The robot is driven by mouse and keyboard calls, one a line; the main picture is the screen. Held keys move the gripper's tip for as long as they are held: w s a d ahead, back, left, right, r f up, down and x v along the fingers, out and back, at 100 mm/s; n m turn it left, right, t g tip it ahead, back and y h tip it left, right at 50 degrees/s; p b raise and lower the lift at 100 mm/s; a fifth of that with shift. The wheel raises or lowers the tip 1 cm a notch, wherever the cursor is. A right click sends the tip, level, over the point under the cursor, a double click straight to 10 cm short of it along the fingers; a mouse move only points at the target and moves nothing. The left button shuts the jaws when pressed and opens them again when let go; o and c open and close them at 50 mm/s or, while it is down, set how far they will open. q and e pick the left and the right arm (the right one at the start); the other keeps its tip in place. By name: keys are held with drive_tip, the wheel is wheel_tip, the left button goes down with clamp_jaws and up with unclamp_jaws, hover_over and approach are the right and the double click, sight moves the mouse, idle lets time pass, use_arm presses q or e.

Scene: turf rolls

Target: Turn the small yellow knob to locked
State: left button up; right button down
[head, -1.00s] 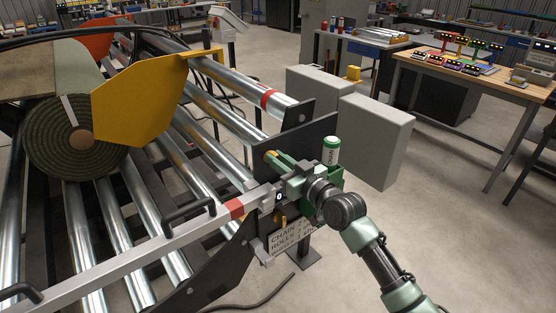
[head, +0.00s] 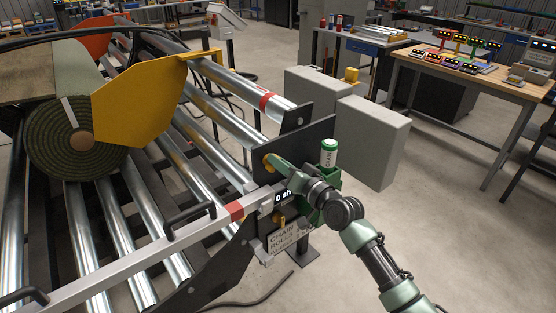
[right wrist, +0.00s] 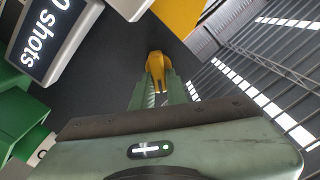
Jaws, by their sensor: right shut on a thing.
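The small yellow knob (head: 268,162) sits on the dark plate (head: 300,146) at the end of the roller frame. My right gripper (head: 274,164) reaches it from the right, with its green fingers closed on the knob. In the right wrist view the knob (right wrist: 155,62) is between the fingertips of my right gripper (right wrist: 157,80), against the dark plate. The fingers hide part of the knob, and I cannot read any lock marking beside it. My left gripper is not in view.
A display reading "0 shots" (right wrist: 48,38) is close beside the gripper. A green holder (head: 330,183) with a green-white can (head: 328,152) stands just right. A grey bar with a red band (head: 190,233) crosses in front. Grey cabinets (head: 368,140) stand behind.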

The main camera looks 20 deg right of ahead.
drive_tip(key=m, duration=0.3)
drive_tip(key=m+p, duration=0.1)
drive_tip(key=m, duration=0.3)
drive_tip(key=f+m+p, duration=0.1)
drive_tip(key=m, duration=0.2)
drive_tip(key=shift+d, duration=0.25)
drive_tip(key=shift+m, duration=0.4)
drive_tip(key=c, duration=1.4)
unclamp_jaws()
drive_tip(key=v, duration=0.7)
drive_tip(key=shift+s+d+b, duration=0.15)
drive_tip(key=shift+s+b, duration=0.15)
